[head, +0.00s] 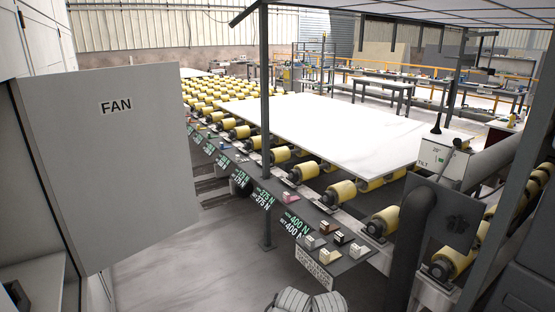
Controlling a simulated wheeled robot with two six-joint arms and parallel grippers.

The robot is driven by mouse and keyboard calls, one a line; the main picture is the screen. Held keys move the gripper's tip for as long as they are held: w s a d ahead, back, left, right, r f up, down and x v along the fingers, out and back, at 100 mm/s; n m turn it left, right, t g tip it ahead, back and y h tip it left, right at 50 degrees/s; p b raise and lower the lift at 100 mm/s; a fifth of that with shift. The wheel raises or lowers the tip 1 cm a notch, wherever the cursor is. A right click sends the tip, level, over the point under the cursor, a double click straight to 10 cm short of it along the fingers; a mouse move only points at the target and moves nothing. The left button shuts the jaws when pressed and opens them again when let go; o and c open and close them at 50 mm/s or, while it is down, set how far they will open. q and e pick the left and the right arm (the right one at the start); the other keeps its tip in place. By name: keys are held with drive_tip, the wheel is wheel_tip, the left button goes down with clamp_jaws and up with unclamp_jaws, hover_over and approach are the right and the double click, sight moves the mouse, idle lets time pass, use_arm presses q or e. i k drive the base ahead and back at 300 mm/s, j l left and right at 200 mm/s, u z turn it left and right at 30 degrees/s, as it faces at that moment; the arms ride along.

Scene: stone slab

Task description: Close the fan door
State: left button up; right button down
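The fan door (120,170) is a flat light-grey panel with the black word FAN near its top. It stands open at the left of the head view, swung out from a pale cabinet (38,40) at the far left edge. Its left edge meets the cabinet side, and its right edge is free over the floor. The door hides part of the roller line behind it.
A conveyor with yellow rollers (338,193) carries a large white slab (320,128). A sloping control panel (318,245) with buttons runs along its near side. Grey floor (210,255) is clear between door and conveyor. A dark post (265,120) stands in front of the conveyor.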

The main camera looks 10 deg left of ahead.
sight(112, 143)
drive_tip(key=i+u, duration=0.2)
drive_tip(key=i, duration=0.35)
drive_tip(key=i+u, duration=0.25)
drive_tip(key=i, duration=0.3)
drive_tip(key=i+u, duration=0.2)
drive_tip(key=i, duration=0.3)
drive_tip(key=i+l+u, duration=0.2)
drive_tip(key=i, duration=0.35)
